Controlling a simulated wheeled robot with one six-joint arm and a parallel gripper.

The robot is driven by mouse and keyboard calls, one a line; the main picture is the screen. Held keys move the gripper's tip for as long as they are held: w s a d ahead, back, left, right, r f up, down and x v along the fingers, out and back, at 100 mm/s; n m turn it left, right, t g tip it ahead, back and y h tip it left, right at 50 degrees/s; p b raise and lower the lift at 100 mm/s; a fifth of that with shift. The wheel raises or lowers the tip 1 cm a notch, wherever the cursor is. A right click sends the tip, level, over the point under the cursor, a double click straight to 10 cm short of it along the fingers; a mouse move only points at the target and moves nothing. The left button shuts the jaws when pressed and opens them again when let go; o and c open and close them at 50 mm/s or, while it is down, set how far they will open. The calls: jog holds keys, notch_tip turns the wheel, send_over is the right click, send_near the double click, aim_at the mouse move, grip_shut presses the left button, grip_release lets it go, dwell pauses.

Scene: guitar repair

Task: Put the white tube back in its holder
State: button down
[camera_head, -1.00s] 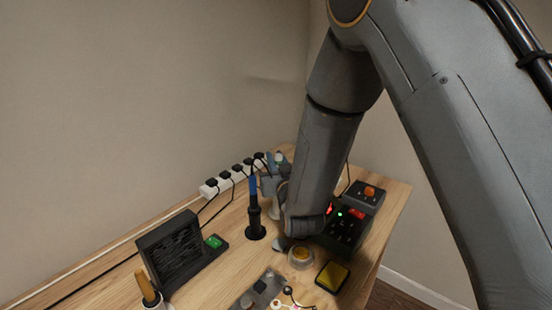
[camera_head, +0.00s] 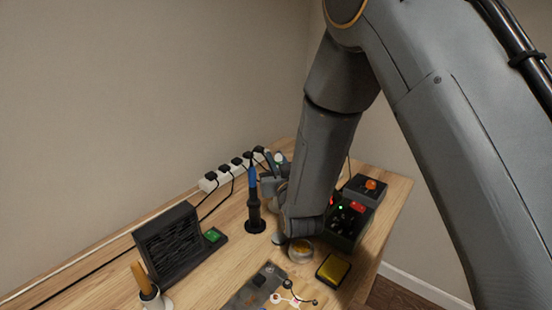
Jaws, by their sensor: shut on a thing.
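My gripper (camera_head: 271,187) is at the middle of the workbench, seen from behind and largely covered by my own forearm and wrist. It is shut on a slim pale thing with a bluish-grey tip, which I take for the white tube (camera_head: 279,158); only its upper end shows clearly above the jaws. The tube looks roughly upright. Its lower end is hidden or too small to make out. I cannot make out its holder with certainty.
A blue-handled iron in a black stand (camera_head: 255,212) stands close left of my gripper. A round tin (camera_head: 301,250), a yellow pad (camera_head: 333,269) and a black station (camera_head: 346,222) are to the right. A dark fume panel (camera_head: 172,245) and power strip (camera_head: 221,178) are left.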

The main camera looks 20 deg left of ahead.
jog(key=shift+f, duration=0.35)
jog(key=c, duration=1.6)
grip_release()
jog(key=shift+o, duration=0.3)
jog(key=o, duration=0.6)
jog(key=shift+c, duration=0.2)
jog(key=shift+r, duration=0.15)
notch_tip(320, 180, up, 11)
jog(key=p, duration=0.6)
